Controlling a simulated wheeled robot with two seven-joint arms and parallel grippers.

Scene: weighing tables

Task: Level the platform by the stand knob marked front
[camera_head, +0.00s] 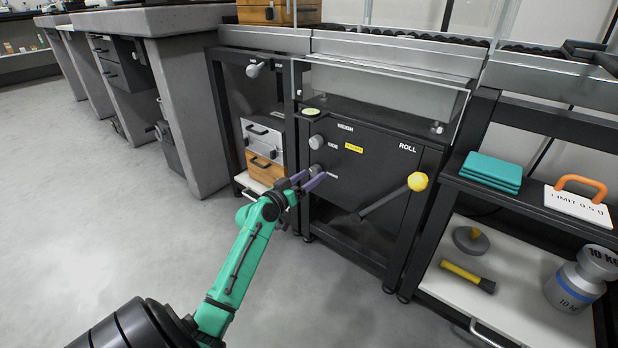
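The dark weighing stand (365,215) has two grey round knobs on the left of its front panel. The upper knob (316,142) is beside a label reading SIDE. The lower knob (315,169) is beside a small label partly covered by my gripper, too small to read surely. My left gripper (315,176) is at the lower knob, its purple fingers apart on either side of it; whether they press on it is unclear. A round yellow-green level (311,112) sits above the knobs. The platform (385,90) is above the panel; its tilt is unclear. My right gripper is out of view.
A lever with a yellow knob (418,181) sticks out right of my gripper, near the label ROLL. Drawers (262,150) stand close on the left. A shelf (520,265) with weights is at right. The floor (110,230) at left is clear.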

